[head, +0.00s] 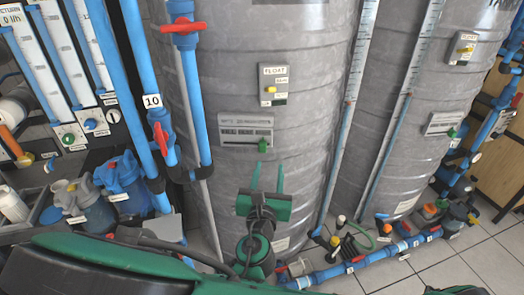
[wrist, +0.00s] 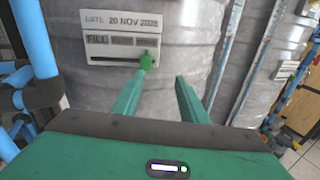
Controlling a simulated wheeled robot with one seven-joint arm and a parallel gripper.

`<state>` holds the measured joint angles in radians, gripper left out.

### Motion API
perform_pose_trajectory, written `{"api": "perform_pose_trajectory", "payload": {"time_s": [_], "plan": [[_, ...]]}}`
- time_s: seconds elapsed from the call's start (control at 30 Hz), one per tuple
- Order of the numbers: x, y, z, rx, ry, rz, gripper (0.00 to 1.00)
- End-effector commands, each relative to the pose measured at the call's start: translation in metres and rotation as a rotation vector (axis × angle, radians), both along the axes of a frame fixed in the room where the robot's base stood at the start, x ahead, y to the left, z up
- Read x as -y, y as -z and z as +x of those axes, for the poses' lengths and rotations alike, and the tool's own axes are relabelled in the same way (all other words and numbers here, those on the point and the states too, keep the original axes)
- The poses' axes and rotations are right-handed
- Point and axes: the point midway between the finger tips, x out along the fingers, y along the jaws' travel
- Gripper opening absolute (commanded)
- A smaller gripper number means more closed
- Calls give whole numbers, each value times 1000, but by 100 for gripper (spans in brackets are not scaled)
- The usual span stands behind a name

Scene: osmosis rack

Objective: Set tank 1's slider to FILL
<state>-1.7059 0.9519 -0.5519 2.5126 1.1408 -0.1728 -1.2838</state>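A grey tank (head: 310,60) stands in the middle; I cannot read its number. Its slider panel (head: 235,120) carries a green knob (head: 263,146). In the wrist view the panel (wrist: 105,22) shows a date line and FILL at the left of three labels. The green knob (wrist: 146,61) sits at the right end of the slot, away from FILL. My gripper (head: 267,168) is open and empty, just below the knob in the head view. In the wrist view my gripper (wrist: 165,74) has its left fingertip close to the knob; I cannot tell if they touch.
A second grey tank (head: 410,60) at right has a similar slider panel (head: 441,123). A FLOAT panel (head: 274,84) is above the slider panel. Blue pipes with red valves (head: 182,27) stand left. A blue floor pipe (head: 345,268) runs along the front right.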

Motion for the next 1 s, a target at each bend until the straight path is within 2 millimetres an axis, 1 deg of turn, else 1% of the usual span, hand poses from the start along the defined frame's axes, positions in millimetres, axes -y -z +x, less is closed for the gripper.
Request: {"api": "perform_pose_trajectory", "payload": {"time_s": [0.03, 0.1, 0.17, 0.27, 0.37, 0.6, 0.7, 0.83, 1.0], "plan": [[-11, -1, -4, 11, -32, -30, 39], [-20, -1, -7, 18, -60, -54, 39], [-23, -1, -7, 22, -71, -65, 39], [-24, -1, 0, 23, -74, -70, 39], [-22, -2, 14, 24, -71, -67, 39], [-19, -1, 57, 23, -70, -65, 39], [-18, -2, 72, 24, -71, -65, 39], [-17, -2, 87, 23, -71, -65, 39], [-16, -1, 97, 22, -73, -66, 39]]}}
